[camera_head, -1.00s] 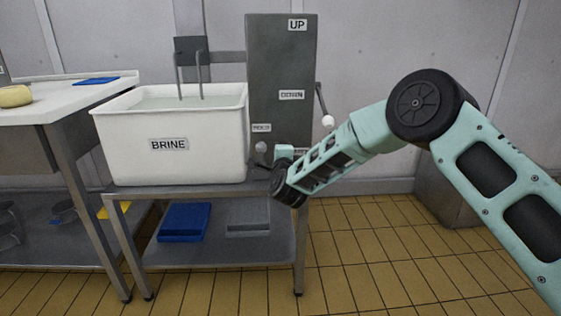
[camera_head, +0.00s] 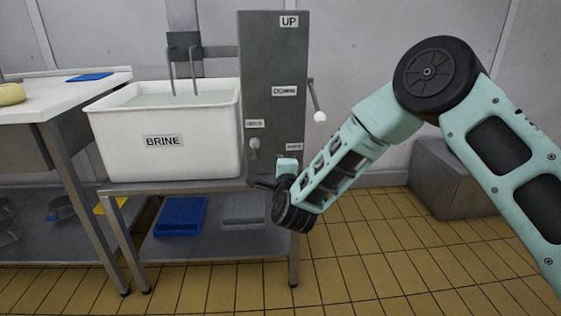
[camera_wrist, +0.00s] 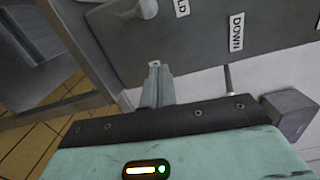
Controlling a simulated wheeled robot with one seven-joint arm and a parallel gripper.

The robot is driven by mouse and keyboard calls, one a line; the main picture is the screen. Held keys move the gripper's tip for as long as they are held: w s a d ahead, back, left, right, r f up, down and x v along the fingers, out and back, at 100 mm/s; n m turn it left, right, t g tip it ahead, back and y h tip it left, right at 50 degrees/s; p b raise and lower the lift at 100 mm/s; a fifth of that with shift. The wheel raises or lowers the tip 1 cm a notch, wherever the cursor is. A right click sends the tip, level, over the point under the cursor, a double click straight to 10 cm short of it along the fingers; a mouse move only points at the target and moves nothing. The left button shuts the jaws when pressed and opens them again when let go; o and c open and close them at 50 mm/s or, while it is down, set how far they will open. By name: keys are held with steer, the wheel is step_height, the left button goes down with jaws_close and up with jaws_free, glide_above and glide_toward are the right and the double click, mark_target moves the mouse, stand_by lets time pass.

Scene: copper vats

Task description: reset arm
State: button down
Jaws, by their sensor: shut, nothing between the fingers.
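My arm reaches in from the right in the head view, bent at a large black joint. My gripper (camera_head: 262,183) is at its lower left end, in front of the lower part of the grey control column (camera_head: 270,60). In the wrist view the gripper fingers (camera_wrist: 155,85) are together and empty. They point toward the column's panel, whose DOWN label (camera_wrist: 236,32) and a pale knob (camera_wrist: 148,8) show beyond them. I cannot tell the exact gap between fingertips and column.
A white BRINE tub (camera_head: 165,140) stands on a metal stand left of the column. A lever with a white knob (camera_head: 319,117) sticks out on the column's right side. A blue tray (camera_head: 181,217) lies on the lower shelf. A white-topped table (camera_head: 60,100) stands at left.

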steer(key=s+a+r+n+g+y, duration=0.25)
steer(key=s+a+n+g, duration=0.2)
steer(key=s+n, duration=0.3)
steer(key=s+a+r+n+g+y, duration=0.1)
steer(key=s+a+n+g+y, duration=0.3)
steer(key=s+n, duration=0.4)
steer(key=s+d+n+g+h, duration=0.2)
steer(key=s+d+n+g, duration=0.15)
steer(key=s+d, duration=0.45)
steer(key=s+d+n+g+h, duration=0.3)
steer(key=s+d+n, duration=0.1)
steer(key=s, duration=0.8)
steer(key=s+d+n+g+h, duration=0.25)
steer(key=s+d, duration=0.35)
steer(key=s, duration=0.4)
step_height(320, 180, up, 30)
steer(key=p, duration=2.9)
steer(key=shift+w+a+f+y+p, duration=0.25)
steer(key=shift+a+y+p, duration=0.05)
steer(key=shift+a+p, duration=0.05)
